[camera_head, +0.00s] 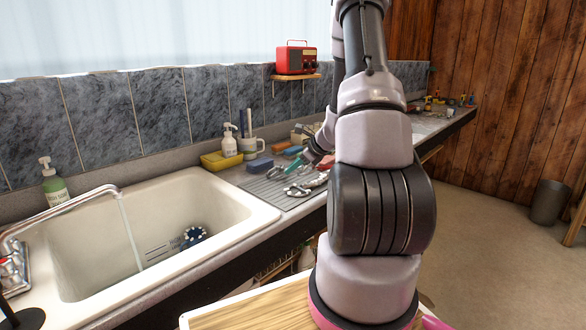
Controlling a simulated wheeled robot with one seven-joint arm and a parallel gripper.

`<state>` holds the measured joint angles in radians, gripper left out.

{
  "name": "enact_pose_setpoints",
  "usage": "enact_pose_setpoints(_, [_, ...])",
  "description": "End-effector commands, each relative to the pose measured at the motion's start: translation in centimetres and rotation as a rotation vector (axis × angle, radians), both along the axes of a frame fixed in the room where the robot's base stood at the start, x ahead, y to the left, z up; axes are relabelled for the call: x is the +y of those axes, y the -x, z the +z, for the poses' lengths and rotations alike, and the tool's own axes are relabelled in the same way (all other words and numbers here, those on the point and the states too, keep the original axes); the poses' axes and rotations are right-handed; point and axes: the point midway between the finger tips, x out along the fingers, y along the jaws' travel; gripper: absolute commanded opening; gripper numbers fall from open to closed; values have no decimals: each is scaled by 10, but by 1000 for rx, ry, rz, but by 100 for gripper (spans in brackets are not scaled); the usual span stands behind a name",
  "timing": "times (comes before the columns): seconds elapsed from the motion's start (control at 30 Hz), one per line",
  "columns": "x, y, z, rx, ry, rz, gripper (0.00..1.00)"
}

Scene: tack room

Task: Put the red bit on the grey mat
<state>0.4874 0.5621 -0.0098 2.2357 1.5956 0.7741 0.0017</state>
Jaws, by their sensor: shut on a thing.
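The grey mat (258,187) is ribbed and lies on the counter just right of the sink. My gripper (297,166) is low over the mat's right part, small and partly behind my own arm. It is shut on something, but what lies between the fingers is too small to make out. A teal piece shows at the fingertips. Silvery metal pieces (304,187) show at the mat's right side, just below the gripper; I cannot tell whether they touch it. No red bit can be told apart; my arm hides part of the counter.
The sink (100,232) with running tap is at left. A yellow tub (221,161), a white pump bottle (229,140), a blue sponge (260,165) and a mug (252,147) stand behind the mat. A red radio (296,60) sits on a shelf above. Small items crowd the far counter.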

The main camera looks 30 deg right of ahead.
Motion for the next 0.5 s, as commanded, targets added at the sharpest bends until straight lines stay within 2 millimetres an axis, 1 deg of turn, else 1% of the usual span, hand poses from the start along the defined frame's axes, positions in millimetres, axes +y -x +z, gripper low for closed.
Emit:
enact_pose_setpoints(0.33, [0, 0, -3, -1, 0, 1, 0])
enact_pose_setpoints(0.37, [0, 0, -4, 0, 1, 1, 27])
enact_pose_setpoints(0.4, [0, 0, -3, -1, 1, 0, 43])
enact_pose_setpoints(0.43, [0, 0, -3, -1, 1, 0, 53])
enact_pose_setpoints(0.5, [0, 0, -3, -1, 1, 0, 53])
